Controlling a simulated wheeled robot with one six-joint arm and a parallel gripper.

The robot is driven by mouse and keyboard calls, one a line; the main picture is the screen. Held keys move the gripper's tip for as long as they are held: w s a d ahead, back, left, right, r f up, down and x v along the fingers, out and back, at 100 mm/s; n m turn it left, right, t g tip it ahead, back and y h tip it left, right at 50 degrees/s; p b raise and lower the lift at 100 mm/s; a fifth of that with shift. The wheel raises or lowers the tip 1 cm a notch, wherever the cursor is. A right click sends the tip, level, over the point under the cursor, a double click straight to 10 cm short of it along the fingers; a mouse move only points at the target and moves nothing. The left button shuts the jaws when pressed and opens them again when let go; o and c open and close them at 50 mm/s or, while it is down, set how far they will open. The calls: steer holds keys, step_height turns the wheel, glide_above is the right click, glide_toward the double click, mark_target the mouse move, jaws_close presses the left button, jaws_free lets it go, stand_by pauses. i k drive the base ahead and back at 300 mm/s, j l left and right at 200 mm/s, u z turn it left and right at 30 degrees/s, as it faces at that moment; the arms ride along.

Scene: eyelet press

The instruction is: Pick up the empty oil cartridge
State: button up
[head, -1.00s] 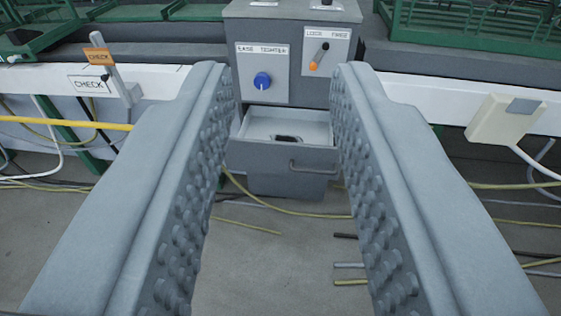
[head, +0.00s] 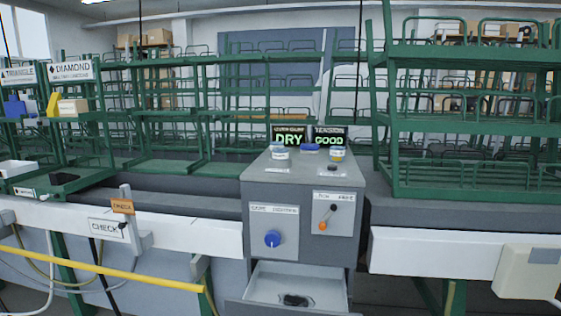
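The grey press cabinet (head: 262,190) stands in the middle, with a blue knob (head: 272,239) and an orange-tipped lever (head: 328,217) on its front. On its top are a small pale jar (head: 280,153) at left, a low blue piece (head: 310,147) in the middle and a jar with yellow in it (head: 337,155) at right. I cannot tell for certain which is the empty oil cartridge. The display behind reads DRY (head: 289,138) and GOOD (head: 329,139). The drawer (head: 265,288) is open with a dark object (head: 296,300) inside. My gripper is out of view.
Green racks (head: 470,126) stand at right and more racks (head: 195,100) at left. A beige box (head: 527,272) hangs at front right.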

mark_target(278, 153)
steer(key=i+l+u, duration=0.1)
steer(key=i, duration=0.4)
steer(key=i+l+u, duration=0.1)
steer(key=i, duration=0.35)
steer(key=i+l, duration=0.3)
steer(key=i, duration=0.15)
steer(key=i+l+u, duration=0.15)
steer(key=i, duration=0.35)
